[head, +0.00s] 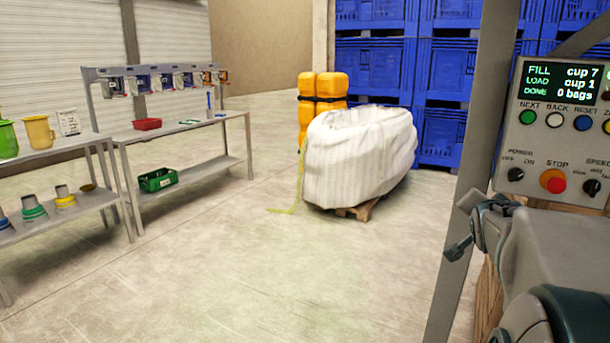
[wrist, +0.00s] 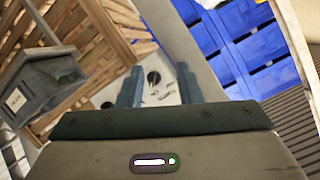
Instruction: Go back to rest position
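My gripper (wrist: 158,80) shows in the wrist view with its two blue-grey fingers well apart and nothing held between them. It is open. In the head view my gripper (head: 462,226) is at the lower right, below the control panel (head: 548,150) and apart from it. The panel's screen reads FILL cup 7, LOAD cup 1, DONE 0 bags. Beyond the fingers in the wrist view is a pale surface with small dark round and metallic details, too small to make out.
A grey post (head: 470,170) stands close beside my gripper. A white bulk bag (head: 360,155) on a pallet stands mid-floor before blue crates (head: 375,68). Metal benches (head: 190,130) with cups and trays line the left. The floor between is clear. Wooden slats (wrist: 110,30) show in the wrist view.

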